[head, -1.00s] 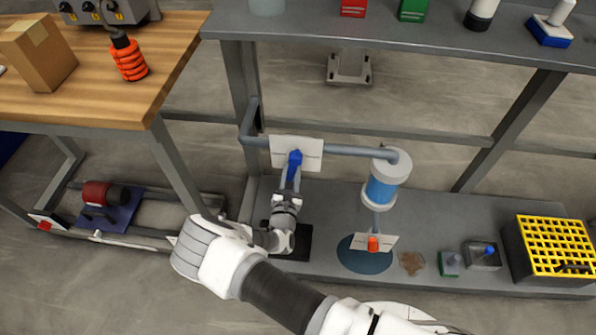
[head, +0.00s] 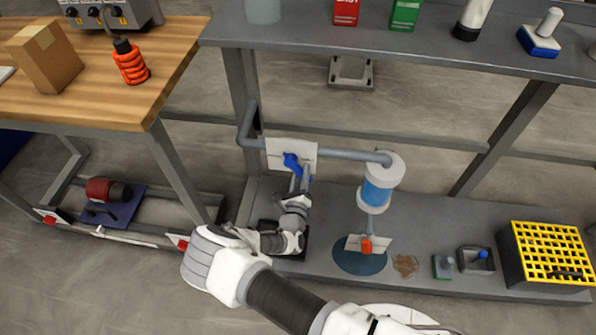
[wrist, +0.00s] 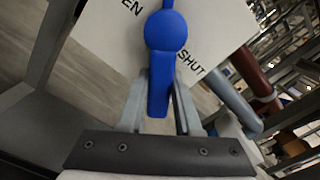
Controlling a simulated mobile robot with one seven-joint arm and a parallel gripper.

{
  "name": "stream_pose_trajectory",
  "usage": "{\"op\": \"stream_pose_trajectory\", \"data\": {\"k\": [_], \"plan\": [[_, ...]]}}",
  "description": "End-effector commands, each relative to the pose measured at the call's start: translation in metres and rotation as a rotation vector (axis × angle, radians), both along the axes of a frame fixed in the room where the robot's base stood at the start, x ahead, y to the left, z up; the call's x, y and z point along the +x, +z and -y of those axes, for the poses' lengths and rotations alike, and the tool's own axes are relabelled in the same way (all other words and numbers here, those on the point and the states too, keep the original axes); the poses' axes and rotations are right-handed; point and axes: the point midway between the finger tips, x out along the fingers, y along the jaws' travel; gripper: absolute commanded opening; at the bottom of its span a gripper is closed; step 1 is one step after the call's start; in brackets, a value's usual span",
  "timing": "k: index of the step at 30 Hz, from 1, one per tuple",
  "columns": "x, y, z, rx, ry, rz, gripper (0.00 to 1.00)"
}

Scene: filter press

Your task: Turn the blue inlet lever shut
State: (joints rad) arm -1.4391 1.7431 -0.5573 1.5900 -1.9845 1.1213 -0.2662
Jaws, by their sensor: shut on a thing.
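The blue inlet lever (head: 293,163) stands on a white plate (head: 306,150) on the grey pipe. In the head view its handle slants down to the right. My gripper (head: 302,180) is at the handle from below. In the wrist view the blue lever (wrist: 165,32) has a round hub on the white plate (wrist: 215,25), with "SHUT" printed to its right and partly hidden lettering ending in "EN" to its left. Its handle runs down between the two fingers of my gripper (wrist: 158,95), which are shut on it.
The pipe (head: 345,155) runs right to a white and blue filter housing (head: 378,190). An orange lever (head: 366,246) sits below the housing. A yellow-topped crate (head: 545,255) stands on the lower shelf at right. The grey upper shelf (head: 430,40) overhangs behind.

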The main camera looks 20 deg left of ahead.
Motion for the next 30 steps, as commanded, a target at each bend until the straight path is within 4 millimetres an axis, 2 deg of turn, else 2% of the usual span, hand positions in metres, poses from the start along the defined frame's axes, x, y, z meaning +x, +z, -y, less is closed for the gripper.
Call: {"op": "stream_pose_trajectory", "data": {"k": [10,25,26,30], "plan": [[0.0004,0.0038,0.0056,-0.124,0.0,0.028,0.0],[0.0009,0.0045,0.0066,-0.145,-0.001,0.034,0.0],[0.0009,0.0044,0.0067,-0.145,-0.001,0.034,0.34],[0.001,0.0047,0.0063,-0.143,-0.001,0.034,0.59]]}}
